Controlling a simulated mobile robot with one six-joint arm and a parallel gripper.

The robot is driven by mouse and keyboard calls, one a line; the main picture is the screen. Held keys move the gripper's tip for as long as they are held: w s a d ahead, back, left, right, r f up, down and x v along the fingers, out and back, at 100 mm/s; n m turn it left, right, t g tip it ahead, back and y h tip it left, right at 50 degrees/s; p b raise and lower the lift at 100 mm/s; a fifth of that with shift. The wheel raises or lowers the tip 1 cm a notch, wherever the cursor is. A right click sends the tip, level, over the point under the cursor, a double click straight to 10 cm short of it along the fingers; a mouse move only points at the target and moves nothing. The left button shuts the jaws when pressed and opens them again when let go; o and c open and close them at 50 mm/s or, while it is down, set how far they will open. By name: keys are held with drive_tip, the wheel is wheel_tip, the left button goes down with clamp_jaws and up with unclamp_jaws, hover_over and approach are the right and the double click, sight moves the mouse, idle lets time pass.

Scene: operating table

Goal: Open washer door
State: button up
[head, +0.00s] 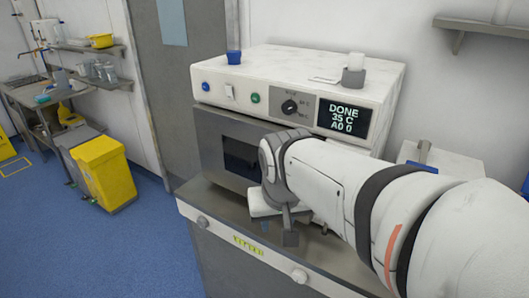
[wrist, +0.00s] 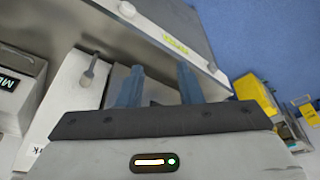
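The washer (head: 290,80) is a white box on a metal bench, with a display reading "DONE 35 C A0 0". Its grey door (head: 212,140) has a dark window and looks shut. My arm hides the door's right part, and no door handle can be made out. My gripper (head: 275,215) is low in front of the door, above the bench top; whether it touches the door cannot be told. In the wrist view my gripper (wrist: 158,82) shows two blue fingers standing apart, with nothing evident clamped between them. The door cannot be identified in the wrist view.
The bench front (head: 245,246) has white knobs and a yellow label. A white box (head: 447,161) is at right. A yellow bin (head: 106,172) stands on open blue floor at left.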

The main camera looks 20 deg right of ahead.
drive_tip(key=w+d+r+m+h, duration=0.1)
drive_tip(key=w+d+r+m, duration=0.2)
drive_tip(key=w+d, duration=0.3)
drive_tip(key=w+d+r+m+h, duration=0.1)
drive_tip(key=w+d+r+m, duration=0.15)
drive_tip(key=w+d, duration=0.4)
drive_tip(key=shift+m, duration=0.35)
drive_tip(key=w+f, duration=0.1)
drive_tip(key=f, duration=0.1)
drive_tip(key=w+f+p, duration=0.1)
drive_tip(key=f, duration=0.1)
drive_tip(key=w+f, duration=0.1)
drive_tip(key=f, duration=0.2)
drive_tip(key=shift+w+a+p, duration=0.1)
drive_tip(key=shift+p, duration=0.3)
drive_tip(key=shift+r, duration=0.1)
drive_tip(key=shift+c, duration=0.4)
clamp_jaws()
